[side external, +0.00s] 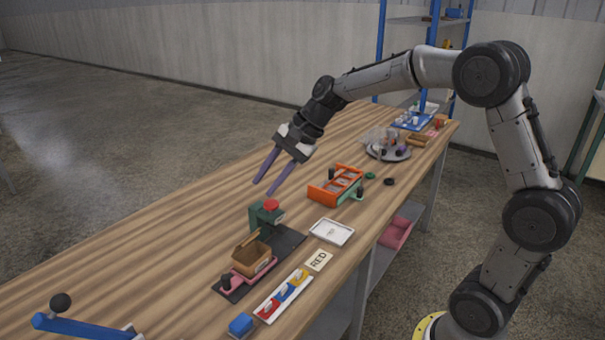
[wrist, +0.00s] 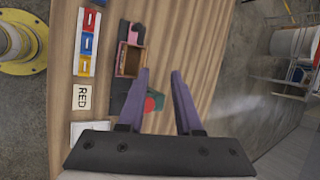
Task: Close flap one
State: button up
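A small brown open-topped box (side external: 251,260) sits in a pink holder (side external: 232,282) on a dark mat (side external: 285,241) on the wooden bench. A flap appears raised at its rim; which flap is flap one I cannot tell. The box also shows in the wrist view (wrist: 129,60), left of the fingers. My gripper (side external: 265,187) has two purple fingers, apart and empty, pointing down above the bench behind the box. In the wrist view my gripper (wrist: 160,72) also has a clear gap between its fingers.
A green stand with a red top (side external: 268,212) rises on the mat beside the box, close below my fingers. A white tray (side external: 332,231), a RED card (side external: 319,260) and a coloured block strip (side external: 284,295) lie nearby. An orange rack (side external: 336,187) stands farther back.

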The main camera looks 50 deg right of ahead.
jog(key=s+a+r+n, duration=0.2)
jog(key=s+r, duration=0.1)
jog(key=s, duration=0.3)
jog(key=s+a+r+n+h, duration=0.1)
jog(key=s+a+r+n, duration=0.1)
jog(key=s, duration=0.4)
jog(key=shift+a+r+n+t, duration=0.25)
jog(key=shift+r+n, duration=0.35)
jog(key=shift+r, duration=0.55)
jog(key=m+h, duration=0.3)
jog(key=m, duration=0.5)
send_over(249, 237)
jog(key=s, duration=0.6)
notch_tip(249, 237, down, 14)
jog(key=x, duration=1.2)
jog(key=shift+w+d+f, duration=0.15)
jog(key=shift+d+f, duration=0.1)
jog(key=shift+d, duration=0.05)
jog(key=shift+c, duration=0.3)
